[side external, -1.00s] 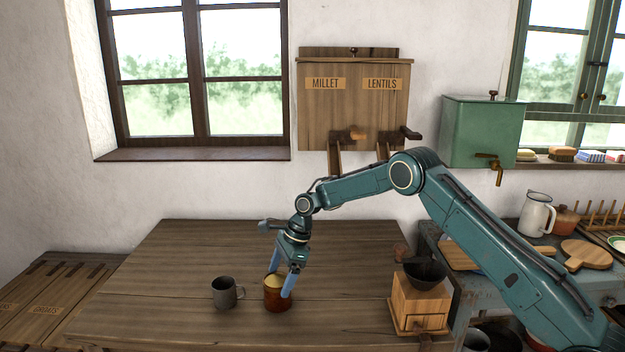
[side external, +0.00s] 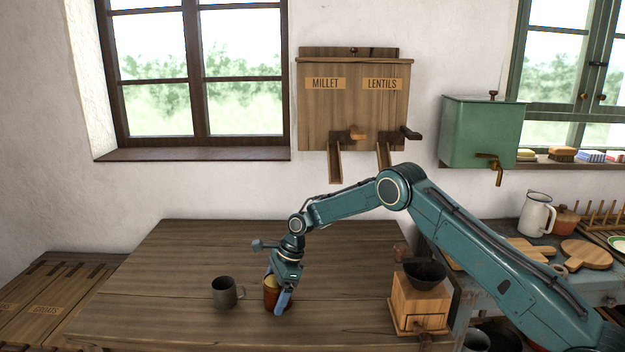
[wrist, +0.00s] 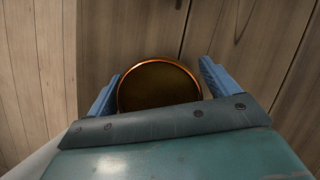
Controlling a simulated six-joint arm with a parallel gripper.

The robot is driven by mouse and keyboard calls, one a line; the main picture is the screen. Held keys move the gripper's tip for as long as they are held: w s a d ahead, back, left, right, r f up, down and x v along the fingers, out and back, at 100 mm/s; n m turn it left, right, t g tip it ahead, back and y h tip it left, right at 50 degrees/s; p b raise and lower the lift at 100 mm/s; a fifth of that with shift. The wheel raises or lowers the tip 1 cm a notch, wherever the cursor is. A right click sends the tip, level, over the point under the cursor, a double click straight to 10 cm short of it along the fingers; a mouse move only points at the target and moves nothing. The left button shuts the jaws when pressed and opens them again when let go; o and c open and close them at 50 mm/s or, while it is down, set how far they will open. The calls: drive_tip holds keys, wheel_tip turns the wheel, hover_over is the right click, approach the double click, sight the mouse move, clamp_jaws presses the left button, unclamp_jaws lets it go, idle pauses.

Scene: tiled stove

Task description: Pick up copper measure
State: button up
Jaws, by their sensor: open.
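The copper measure (side external: 269,294) is a small copper-brown cup standing upright on the wooden table. My gripper (side external: 279,300) is lowered over it, with blue fingers reaching down by its sides. In the wrist view the measure (wrist: 158,86) shows from above as a round dark inside with a bright copper rim. The fingers of my gripper (wrist: 158,85) stand apart, one to its left and one to its right. The left finger looks close to the rim and the right one has a gap. The fingertips' contact is hard to tell, and the gripper body hides the measure's near side.
A grey mug (side external: 224,293) stands just left of the measure on the table (side external: 190,255). A wooden coffee grinder (side external: 418,303) stands to the right. A wall dispenser labelled millet and lentils (side external: 354,105) hangs behind. The table's back left is clear.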

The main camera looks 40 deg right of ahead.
drive_tip(key=c, duration=1.2)
drive_tip(key=shift+r, duration=0.2)
wheel_tip(320, 180, up, 10)
drive_tip(key=shift+f, duration=0.15)
